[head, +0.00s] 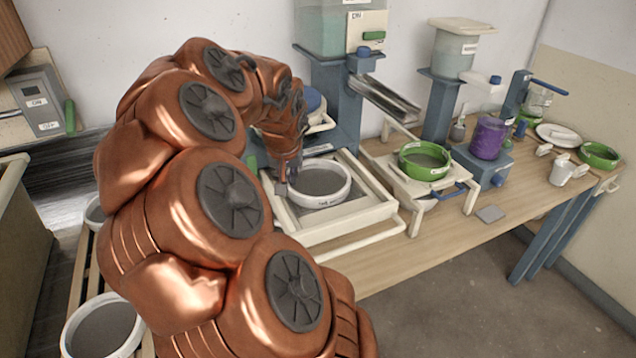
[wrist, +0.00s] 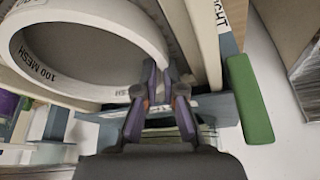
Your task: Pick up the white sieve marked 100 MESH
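The white sieve marked 100 MESH (wrist: 42,66) fills the upper left of the wrist view, its black lettering on the side wall. In the head view a white round sieve (head: 320,199) with a grey mesh sits on a cream frame, with a label on its front that is too small to read. My gripper (head: 283,183) is at the left side of this sieve.
A green block (wrist: 249,98) is right of my gripper. Another white sieve (head: 76,325) is at lower left.

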